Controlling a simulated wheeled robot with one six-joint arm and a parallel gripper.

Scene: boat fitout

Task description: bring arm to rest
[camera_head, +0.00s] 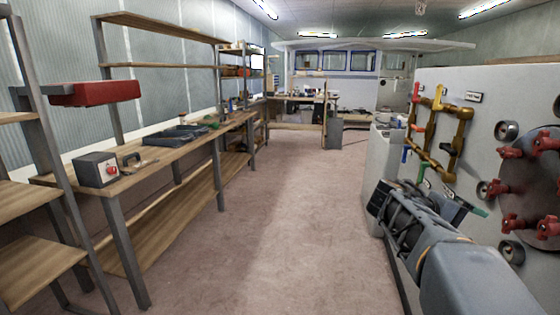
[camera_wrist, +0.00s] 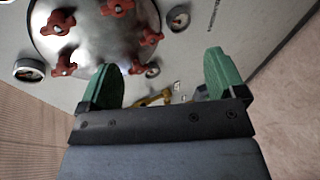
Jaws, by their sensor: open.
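My gripper (camera_wrist: 163,80) shows in the wrist view with its two green fingers spread wide apart. Nothing is between the fingers. My grey arm (camera_head: 470,275) shows in the head view at the lower right, folded close in front of the panel wall. In the wrist view a round metal hatch (camera_wrist: 88,38) with several red knobs lies beyond the fingers, toward the upper left. Whether the fingers touch the panel cannot be told; they look apart from it.
The light panel wall (camera_head: 440,90) at the right carries yellow pipes (camera_head: 459,130), coloured handles, gauges and a hatch (camera_head: 535,190) with red knobs. A long workbench (camera_head: 185,150) at the left holds a grey box with a red button (camera_head: 98,169). The floor aisle (camera_head: 290,200) between is clear.

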